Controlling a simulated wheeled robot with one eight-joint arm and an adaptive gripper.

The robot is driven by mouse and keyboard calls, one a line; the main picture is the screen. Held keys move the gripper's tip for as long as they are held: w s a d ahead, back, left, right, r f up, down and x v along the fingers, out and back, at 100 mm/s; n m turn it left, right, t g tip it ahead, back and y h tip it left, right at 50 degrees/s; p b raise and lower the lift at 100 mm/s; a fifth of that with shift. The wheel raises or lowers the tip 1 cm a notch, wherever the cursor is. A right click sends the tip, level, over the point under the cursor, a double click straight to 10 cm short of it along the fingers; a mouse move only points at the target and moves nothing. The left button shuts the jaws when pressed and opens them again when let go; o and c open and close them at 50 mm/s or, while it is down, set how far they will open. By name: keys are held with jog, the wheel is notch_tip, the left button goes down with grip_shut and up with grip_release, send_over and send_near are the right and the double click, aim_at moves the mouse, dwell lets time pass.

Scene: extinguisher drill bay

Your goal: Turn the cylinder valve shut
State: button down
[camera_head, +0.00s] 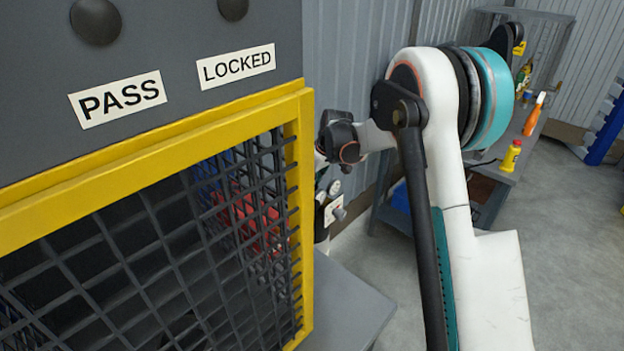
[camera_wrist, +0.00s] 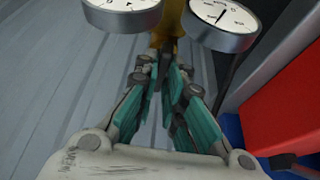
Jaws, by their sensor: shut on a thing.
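In the wrist view my gripper (camera_wrist: 168,66) reaches away from the camera, its teal-padded fingers drawn together at the tips. A brass-coloured part (camera_wrist: 170,36), which looks like the cylinder valve, is at the fingertips and the gripper is shut on it. Its far side and the exact grip are hidden. Two round gauges flank it: a left gauge (camera_wrist: 122,8) and a right gauge (camera_wrist: 221,20). In the head view my wrist is beside the yellow cage edge, and the fingers cannot be made out there. A small gauge (camera_head: 334,187) shows below the wrist.
A yellow-framed mesh cage (camera_head: 150,162) with PASS and LOCKED labels fills the left. A red box-like thing (camera_wrist: 285,95) is close on the right in the wrist view. A shelf (camera_head: 520,140) with bottles stands behind my arm. The floor at right is clear.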

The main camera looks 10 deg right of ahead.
jog(key=m+h, duration=0.1)
jog(key=m, duration=0.3)
jog(key=shift+a+t+p, duration=0.15)
jog(key=shift+t+p, duration=0.25)
jog(key=m+h, duration=0.2)
jog(key=m, duration=0.2)
jog(key=shift+a+m+p, duration=0.15)
jog(key=shift+m+p, duration=0.15)
jog(key=shift+p, duration=0.05)
jog(key=m+h, duration=0.2)
jog(key=m, duration=0.2)
jog(key=shift+g+p, duration=0.3)
jog(key=shift+g, duration=0.1)
jog(key=shift+w+a+m+g+h, duration=0.1)
jog(key=shift+m+g+h, duration=0.15)
jog(key=shift+m, duration=0.8)
jog(key=shift+w+m+g+h, duration=0.15)
jog(key=shift+m+g, duration=0.2)
jog(key=shift+m, duration=0.7)
jog(key=shift+s, duration=0.1)
jog(key=c, duration=1.7)
grip_release()
